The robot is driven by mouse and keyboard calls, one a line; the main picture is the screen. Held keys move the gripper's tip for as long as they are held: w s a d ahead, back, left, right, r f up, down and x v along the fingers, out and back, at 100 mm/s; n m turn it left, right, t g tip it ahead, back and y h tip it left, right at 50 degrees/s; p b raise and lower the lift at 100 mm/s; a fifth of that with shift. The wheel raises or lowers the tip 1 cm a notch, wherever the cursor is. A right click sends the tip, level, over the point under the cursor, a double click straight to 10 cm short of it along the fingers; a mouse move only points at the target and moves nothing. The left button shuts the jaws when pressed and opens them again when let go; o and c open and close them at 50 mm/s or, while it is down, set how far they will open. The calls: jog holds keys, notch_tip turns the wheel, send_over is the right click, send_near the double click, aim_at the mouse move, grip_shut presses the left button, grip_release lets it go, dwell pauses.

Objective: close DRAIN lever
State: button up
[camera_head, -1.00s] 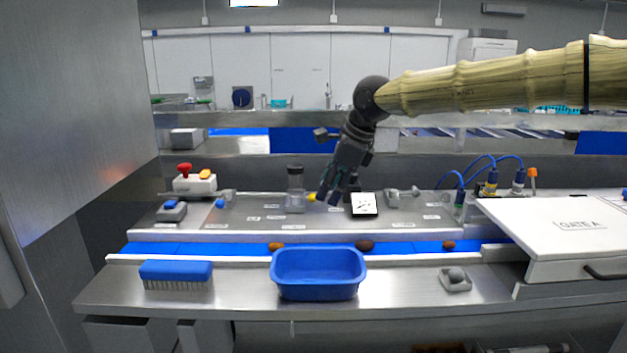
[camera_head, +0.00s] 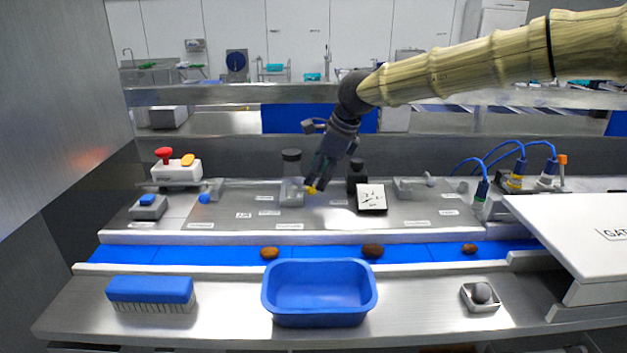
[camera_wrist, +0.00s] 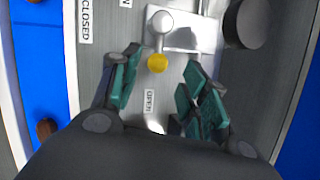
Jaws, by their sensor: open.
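A lever with a silver arm and a yellow knob (camera_wrist: 158,63) sits on a metal plate. Its arm points toward the OPEN label (camera_wrist: 150,100); the CLOSED label (camera_wrist: 85,20) lies further to the upper left in the wrist view. No DRAIN label is readable. In the head view the yellow knob (camera_head: 311,190) shows at the fingertips of my gripper (camera_head: 316,184). In the wrist view my gripper (camera_wrist: 161,62) is open, with one finger either side of the knob and a visible gap to each. Whether the fingers are level with the knob cannot be told.
A dark-topped cylinder (camera_head: 291,160) stands close to the lever, and a white-faced gauge (camera_head: 371,197) lies to its right. The blue belt (camera_head: 205,254) carries several dates. A blue tub (camera_head: 318,318) and a brush (camera_head: 150,290) stand in front.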

aim_at(313, 186)
jog(key=shift+p+x, duration=0.35)
jog(key=shift+x, duration=0.7)
jog(key=shift+a+f, duration=0.2)
jog(key=shift+f, duration=0.45)
jog(key=shift+w+a+f, duration=0.15)
jog(key=shift+w+f, duration=0.1)
jog(key=shift+f, duration=0.2)
jog(key=shift+s+r, duration=0.1)
jog(key=shift+s, duration=0.05)
jog(key=shift+c, duration=0.2)
grip_shut()
